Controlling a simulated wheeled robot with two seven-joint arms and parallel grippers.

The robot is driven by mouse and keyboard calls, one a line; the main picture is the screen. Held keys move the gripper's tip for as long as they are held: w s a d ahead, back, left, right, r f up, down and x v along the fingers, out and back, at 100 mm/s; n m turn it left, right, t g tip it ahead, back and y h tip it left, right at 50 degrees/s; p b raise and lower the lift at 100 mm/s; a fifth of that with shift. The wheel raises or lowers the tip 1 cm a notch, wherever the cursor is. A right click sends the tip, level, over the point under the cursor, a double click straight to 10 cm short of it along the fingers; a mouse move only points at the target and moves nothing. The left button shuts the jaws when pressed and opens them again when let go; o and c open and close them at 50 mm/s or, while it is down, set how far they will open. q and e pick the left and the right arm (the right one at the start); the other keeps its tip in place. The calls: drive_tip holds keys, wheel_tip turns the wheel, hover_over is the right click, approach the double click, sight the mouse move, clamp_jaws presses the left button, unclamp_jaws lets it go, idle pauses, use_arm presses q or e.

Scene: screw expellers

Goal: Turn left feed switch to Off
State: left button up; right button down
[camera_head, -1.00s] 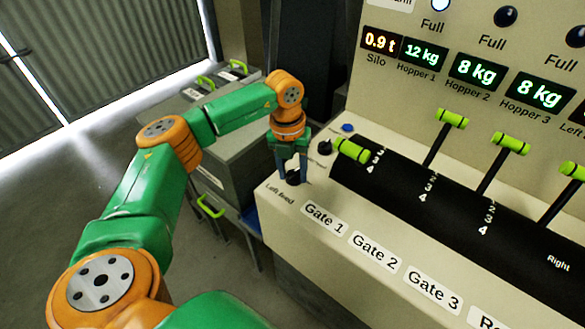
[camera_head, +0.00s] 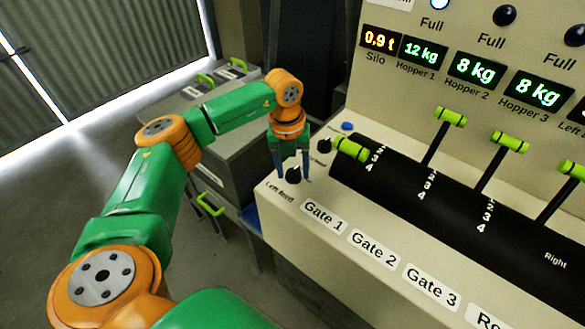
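The left feed switch (camera_head: 293,175) is a small black knob on the left end of the cream control panel, above its "Left feed" label (camera_head: 283,192). My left gripper (camera_head: 293,178) points down at it from above. Its two blue-grey fingers stand apart, one on each side of the knob. Whether they touch the knob cannot be told. The knob's pointer direction is too small to read. My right gripper is out of view.
A second black knob (camera_head: 324,146) and a blue button (camera_head: 347,127) sit just behind. Gate levers with green handles (camera_head: 451,117) rise from the black curved cover (camera_head: 400,190) to the right. Grey cabinets (camera_head: 225,145) with green handles stand behind my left arm.

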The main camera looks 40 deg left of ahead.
use_arm(q)
drive_tip(key=shift+r, duration=0.4)
drive_tip(key=r, duration=0.3)
drive_tip(key=r+b, duration=0.1)
drive_tip(key=r, duration=0.2)
drive_tip(key=shift+s+a+r, duration=0.15)
drive_tip(key=shift+s+a, duration=0.05)
